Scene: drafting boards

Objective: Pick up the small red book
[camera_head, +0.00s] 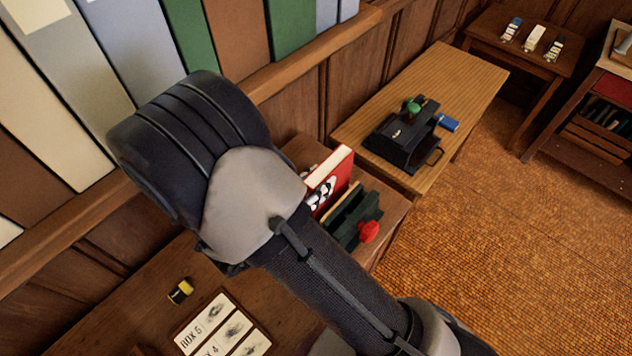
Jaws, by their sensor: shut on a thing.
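A red book (340,176) with pale page edges and a black-and-white pattern on its cover stands upright, just right of my arm's dark joint. My arm covers its lower left part. I cannot tell whether it is held or resting on the wooden surface. My arm crosses the middle of the picture, from the large dark joint at upper left to the lower right. My gripper does not show; it is out of sight or hidden behind the arm.
Beside the red book are a dark green holder (363,221) and a red knob-like object (369,231). A light wooden table (455,75) bears a black device (402,137) and a blue box (448,122). A yellow-black object (181,290) lies near labelled cards (222,328). Orange floor is open at right.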

